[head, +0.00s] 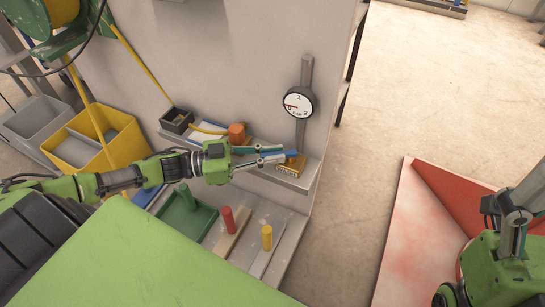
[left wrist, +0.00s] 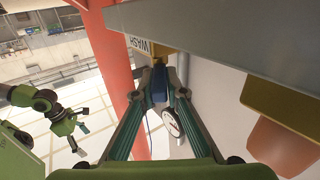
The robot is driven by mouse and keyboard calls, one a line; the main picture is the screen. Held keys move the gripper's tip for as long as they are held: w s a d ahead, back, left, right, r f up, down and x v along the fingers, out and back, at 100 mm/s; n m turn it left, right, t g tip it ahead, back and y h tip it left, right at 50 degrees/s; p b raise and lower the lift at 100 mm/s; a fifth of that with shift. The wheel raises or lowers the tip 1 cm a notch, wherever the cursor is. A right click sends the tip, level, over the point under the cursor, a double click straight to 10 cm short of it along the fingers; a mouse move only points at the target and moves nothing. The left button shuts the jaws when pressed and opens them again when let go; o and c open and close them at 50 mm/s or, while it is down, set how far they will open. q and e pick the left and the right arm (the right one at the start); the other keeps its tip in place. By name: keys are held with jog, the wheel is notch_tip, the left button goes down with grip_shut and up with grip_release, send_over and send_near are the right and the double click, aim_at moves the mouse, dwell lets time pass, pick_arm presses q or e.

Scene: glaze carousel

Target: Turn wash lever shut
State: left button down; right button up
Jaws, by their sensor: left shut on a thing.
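The wash lever (head: 292,153) is a small blue handle on a brass valve body (head: 294,163) at the right end of a grey ledge. My left gripper (head: 285,155) reaches in from the left and is shut on the lever. In the left wrist view the blue lever (left wrist: 158,87) sits between the two fingertips (left wrist: 160,86), below the brass body and a white label (left wrist: 138,44) reading WASH. The fingers hide part of the lever. My right gripper (left wrist: 79,130) shows small in the left wrist view, fingers apart and empty.
A round gauge (head: 299,102) on a grey post stands just behind the lever. An orange knob (head: 237,132) is left of it on the ledge (head: 304,181). Red and yellow handles (head: 227,218) stand in front, below. A red tray (head: 420,235) lies right on the floor.

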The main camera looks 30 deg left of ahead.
pick_arm(q)
jog(key=c, duration=2)
grip_release()
jog(key=shift+c, duration=0.2)
jog(key=v, duration=1.2)
jog(key=shift+w, duration=0.1)
